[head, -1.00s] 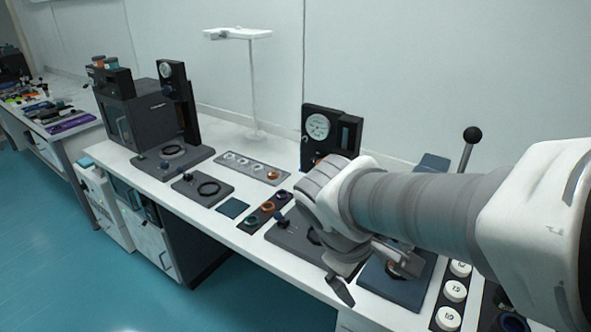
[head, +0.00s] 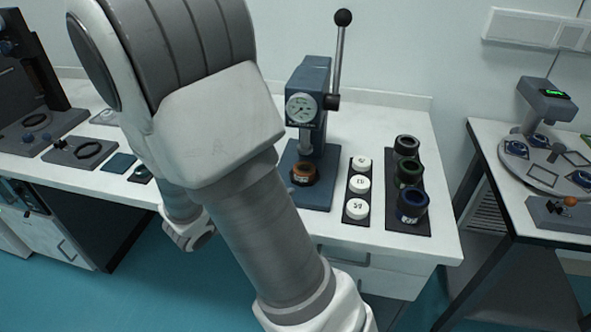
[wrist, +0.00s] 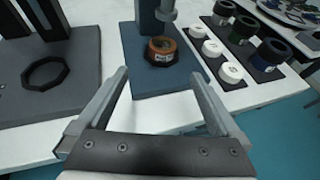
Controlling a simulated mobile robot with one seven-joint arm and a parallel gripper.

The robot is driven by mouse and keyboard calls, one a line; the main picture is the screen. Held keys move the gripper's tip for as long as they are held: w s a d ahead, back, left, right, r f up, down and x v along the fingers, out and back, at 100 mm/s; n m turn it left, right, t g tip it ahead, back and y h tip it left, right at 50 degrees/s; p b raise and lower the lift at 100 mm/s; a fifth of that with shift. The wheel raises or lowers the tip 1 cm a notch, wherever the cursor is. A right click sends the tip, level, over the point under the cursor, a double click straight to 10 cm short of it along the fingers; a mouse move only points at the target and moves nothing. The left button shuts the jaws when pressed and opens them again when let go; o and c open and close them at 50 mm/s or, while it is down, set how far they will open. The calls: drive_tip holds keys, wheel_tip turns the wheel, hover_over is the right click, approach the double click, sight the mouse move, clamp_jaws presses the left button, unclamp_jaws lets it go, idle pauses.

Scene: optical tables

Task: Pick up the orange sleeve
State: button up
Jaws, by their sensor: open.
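The orange sleeve is a short ring with an orange-brown top and a dark, labelled side. In the head view the orange sleeve (head: 304,172) stands on the blue base of a lever press (head: 313,198), below its ram. In the wrist view the orange sleeve (wrist: 161,50) is ahead of my gripper (wrist: 158,82), roughly between the lines of its two fingers but beyond their tips. My gripper is open and empty. In the head view my arm hides most of my gripper.
Right of the press are a strip of white caps (head: 358,184) and a rack of dark sleeves (head: 408,172). Left in the wrist view is a grey base with a black ring (wrist: 49,73). Another table (head: 500,140) stands right, across a gap.

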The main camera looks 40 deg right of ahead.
drive_tip(key=b, duration=0.1)
approach(303, 170)
drive_tip(key=d+f, duration=0.1)
drive_tip(key=w+d+f, duration=0.1)
drive_tip(key=shift+w+d, duration=0.25)
drive_tip(key=shift+d+r+b+x, duration=0.1)
drive_tip(key=shift+r+b+x, duration=0.2)
drive_tip(key=shift+x, duration=1.2)
drive_tip(key=shift+d+r+b+x, duration=0.1)
drive_tip(key=shift+b+x, duration=0.25)
drive_tip(key=shift+x, duration=1.15)
drive_tip(key=shift+s, duration=0.1)
drive_tip(key=shift+c, duration=0.2)
drive_tip(key=c, duration=1.4)
drive_tip(key=shift+c, duration=0.3)
drive_tip(key=shift+r, duration=0.1)
